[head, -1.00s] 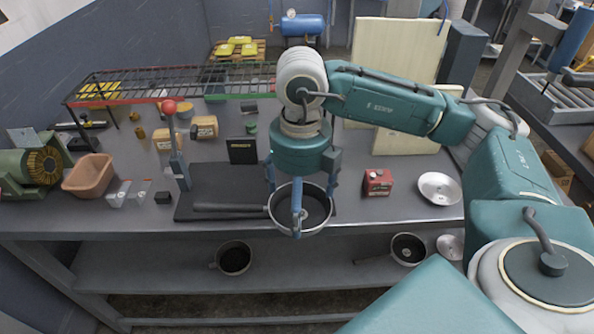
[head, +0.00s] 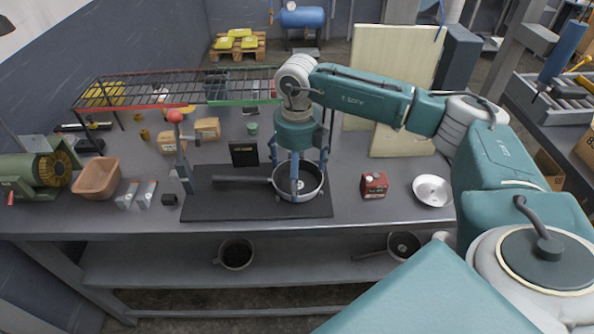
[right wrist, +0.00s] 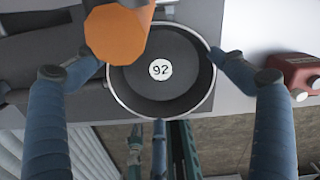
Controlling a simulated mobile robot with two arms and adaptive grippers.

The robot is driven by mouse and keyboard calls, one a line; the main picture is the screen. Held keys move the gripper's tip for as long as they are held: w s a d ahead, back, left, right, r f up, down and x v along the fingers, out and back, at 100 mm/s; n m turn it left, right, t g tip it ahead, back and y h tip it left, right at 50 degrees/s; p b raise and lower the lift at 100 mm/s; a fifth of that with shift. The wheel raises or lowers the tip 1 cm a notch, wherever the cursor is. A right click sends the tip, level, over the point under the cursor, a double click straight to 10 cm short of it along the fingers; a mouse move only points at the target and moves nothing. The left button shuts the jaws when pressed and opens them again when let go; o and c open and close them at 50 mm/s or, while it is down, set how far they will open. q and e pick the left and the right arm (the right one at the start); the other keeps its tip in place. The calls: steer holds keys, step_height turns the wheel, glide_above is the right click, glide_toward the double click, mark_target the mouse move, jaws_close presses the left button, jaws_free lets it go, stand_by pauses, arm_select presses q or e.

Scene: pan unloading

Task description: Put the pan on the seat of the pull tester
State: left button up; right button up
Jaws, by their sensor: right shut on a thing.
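The pan (head: 312,190) is dark inside with a pale rim, and its long dark handle (head: 240,182) points left. My right gripper (head: 296,192) is shut on the pan, with its blue fingers at the rim. In the right wrist view, the pan (right wrist: 185,93) is seen from above between the fingers (right wrist: 160,80), with a round "92" label inside. The pan is over the right part of a black plate (head: 215,208), beside an upright lever with a red knob (head: 174,116), which looks like the pull tester. I cannot tell whether the pan touches the plate. My left gripper is not in view.
A red box (head: 373,185) and a silver dish (head: 431,190) stand to the right. A dark upright panel (head: 243,154) stands behind the plate. A wire rack (head: 180,90) spans the back left. Other pans (head: 236,254) lie on the lower shelf.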

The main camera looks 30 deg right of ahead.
steer(key=shift+f, duration=0.15)
steer(key=o, duration=1.3)
steer(key=shift+c, duration=0.2)
